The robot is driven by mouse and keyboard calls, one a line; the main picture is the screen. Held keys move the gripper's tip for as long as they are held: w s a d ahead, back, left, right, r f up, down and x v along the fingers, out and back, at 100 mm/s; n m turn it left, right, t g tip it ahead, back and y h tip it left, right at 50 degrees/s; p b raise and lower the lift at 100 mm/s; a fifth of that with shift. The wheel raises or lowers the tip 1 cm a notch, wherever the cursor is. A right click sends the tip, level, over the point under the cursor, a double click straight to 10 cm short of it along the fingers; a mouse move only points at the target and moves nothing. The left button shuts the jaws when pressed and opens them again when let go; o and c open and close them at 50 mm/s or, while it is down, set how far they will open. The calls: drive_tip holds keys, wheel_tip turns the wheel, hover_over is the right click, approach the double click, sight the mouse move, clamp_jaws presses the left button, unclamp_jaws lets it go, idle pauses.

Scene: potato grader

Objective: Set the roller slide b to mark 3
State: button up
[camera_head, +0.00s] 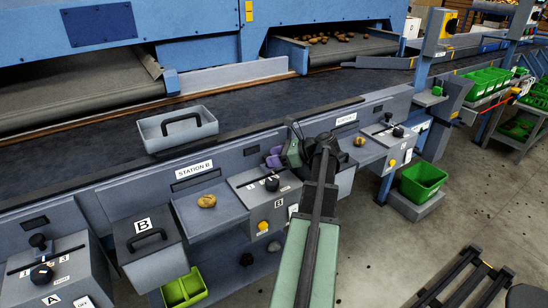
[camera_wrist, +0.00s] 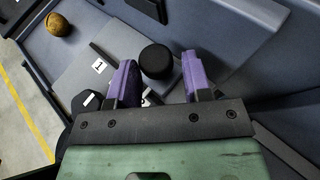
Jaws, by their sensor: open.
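The roller slide b is on the grey Station B panel (camera_head: 243,183) in the head view. A black round knob (camera_wrist: 157,60), seemingly the slide's, stands between the purple fingers of my gripper (camera_wrist: 160,80) in the wrist view. The fingers are open, with a gap on each side of the knob. A white plate marked 1 (camera_wrist: 99,66) lies to its left; I cannot read any mark 3. In the head view my gripper (camera_head: 275,157) is over the back of the panel and hides the knob. A second black knob (camera_head: 272,184) sits in front of it.
A potato (camera_head: 207,201) lies on the tray left of the panel; it also shows in the wrist view (camera_wrist: 58,25). A grey handled bin (camera_head: 178,128) stands behind. A yellow button (camera_head: 263,226) is on the panel front. Station C (camera_head: 375,138) is to the right.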

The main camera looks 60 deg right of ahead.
drive_tip(key=p+v, duration=0.3)
drive_tip(key=v, duration=0.7)
drive_tip(key=shift+s+p, duration=0.25)
drive_tip(key=shift+p, duration=0.15)
drive_tip(key=shift+d, duration=0.15)
